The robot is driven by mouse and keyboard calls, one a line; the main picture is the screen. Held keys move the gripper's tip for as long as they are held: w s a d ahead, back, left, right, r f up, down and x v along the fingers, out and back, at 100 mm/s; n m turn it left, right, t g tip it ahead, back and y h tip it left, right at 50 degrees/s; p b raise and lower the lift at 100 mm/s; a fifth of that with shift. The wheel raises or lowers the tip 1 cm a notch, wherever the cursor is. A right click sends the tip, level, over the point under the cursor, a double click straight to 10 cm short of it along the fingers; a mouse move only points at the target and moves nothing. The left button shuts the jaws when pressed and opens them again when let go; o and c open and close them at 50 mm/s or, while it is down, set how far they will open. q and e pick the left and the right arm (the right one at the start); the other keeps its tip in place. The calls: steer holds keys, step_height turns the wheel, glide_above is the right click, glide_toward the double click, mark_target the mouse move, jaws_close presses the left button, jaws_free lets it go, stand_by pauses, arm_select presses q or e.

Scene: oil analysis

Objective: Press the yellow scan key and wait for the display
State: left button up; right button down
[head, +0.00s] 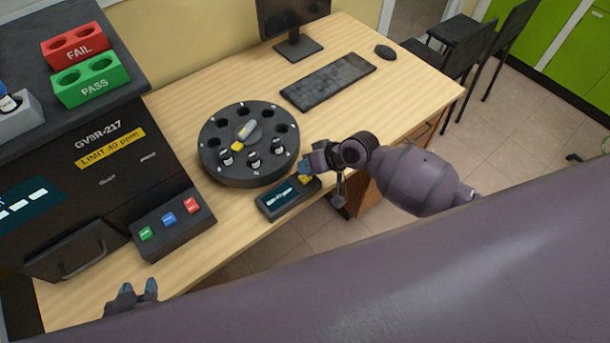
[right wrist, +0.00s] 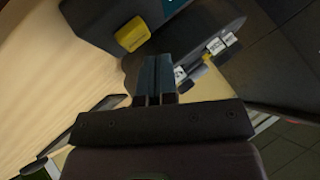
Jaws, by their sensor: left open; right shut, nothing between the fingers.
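The scanner (head: 289,197) is a dark box at the table's front edge with a small lit display (head: 281,196); its pale text is too small to read. Its yellow scan key (head: 306,180) sits at the right end, and shows in the right wrist view (right wrist: 131,34). My right gripper (head: 304,168) is shut and empty, its fingertips close beside the key; in the right wrist view the fingertips (right wrist: 156,58) appear to the right of and below the key. I cannot tell whether they touch the scanner. My left gripper (head: 136,291) is open and empty at lower left.
A round black carousel (head: 225,172) with several vials stands behind the scanner. The analyser (head: 125,190) with its button panel (head: 172,228) is at left, with red FAIL (head: 78,51) and green PASS (head: 92,89) racks on top. A keyboard (head: 328,81) and mouse (head: 384,52) lie at the back.

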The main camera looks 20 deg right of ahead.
steer(key=shift+f, duration=0.15)
stand_by(0.4)
arm_select(q)
steer(key=shift+s+f, duration=0.2)
steer(key=shift+f, duration=0.1)
arm_select(e)
steer(key=shift+f, duration=0.25)
